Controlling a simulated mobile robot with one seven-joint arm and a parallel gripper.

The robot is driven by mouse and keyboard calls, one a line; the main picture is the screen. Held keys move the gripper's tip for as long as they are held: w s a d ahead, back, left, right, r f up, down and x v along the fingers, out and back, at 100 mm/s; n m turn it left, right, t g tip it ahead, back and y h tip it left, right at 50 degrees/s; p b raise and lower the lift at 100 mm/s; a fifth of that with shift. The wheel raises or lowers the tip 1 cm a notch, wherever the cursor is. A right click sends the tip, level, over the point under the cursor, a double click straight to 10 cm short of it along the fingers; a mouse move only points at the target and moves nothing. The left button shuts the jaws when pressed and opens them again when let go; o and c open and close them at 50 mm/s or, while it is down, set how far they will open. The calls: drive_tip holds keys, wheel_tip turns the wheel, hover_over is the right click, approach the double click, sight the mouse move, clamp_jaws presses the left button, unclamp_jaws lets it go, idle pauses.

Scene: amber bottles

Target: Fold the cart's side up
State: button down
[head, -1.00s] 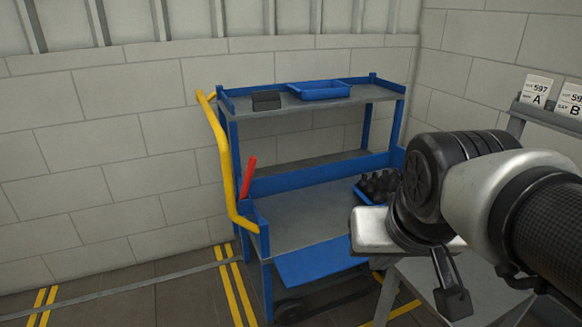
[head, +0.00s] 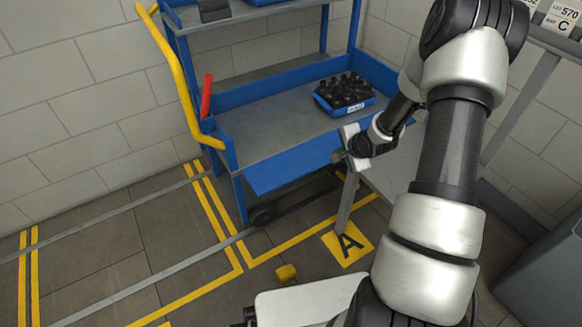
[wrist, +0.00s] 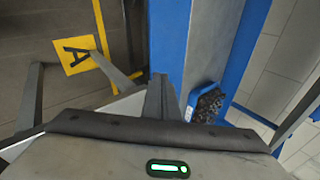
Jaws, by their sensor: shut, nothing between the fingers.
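The blue cart with grey shelves (head: 262,120) stands against the wall. Its front side panel (head: 292,163) hangs outward and down along the lower shelf's front edge; in the wrist view the panel is a blue strip (wrist: 166,40). My gripper (head: 340,156) is shut and empty, by the right end of the panel. In the wrist view its fingers (wrist: 160,96) are together near the blue strip; whether they touch it I cannot tell. A red lever (head: 206,96) stands at the cart's left end, beside the yellow handle (head: 175,70).
A blue crate of dark bottles (head: 345,100) sits on the lower shelf's right; it also shows in the wrist view (wrist: 190,108). A grey table (head: 400,165) stands right of the cart, close to my arm. Yellow lines and an A mark (head: 347,243) lie on the floor.

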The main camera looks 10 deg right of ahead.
drive_tip(key=s+a+f+m+t+y+p, duration=0.25)
drive_tip(key=a+f+m, duration=0.25)
drive_tip(key=f+m, duration=0.35)
drive_tip(key=s+a+f+m+t+y+p, duration=0.1)
drive_tip(key=s+a+f+m+t, duration=0.3)
drive_tip(key=f+m, duration=0.4)
drive_tip(key=w+a, duration=0.4)
drive_tip(key=w, duration=0.4)
drive_tip(key=shift+w+n+g, duration=0.15)
drive_tip(key=shift+n+g, duration=0.2)
drive_tip(key=shift+g, duration=0.1)
drive_tip(key=shift+r, duration=0.1)
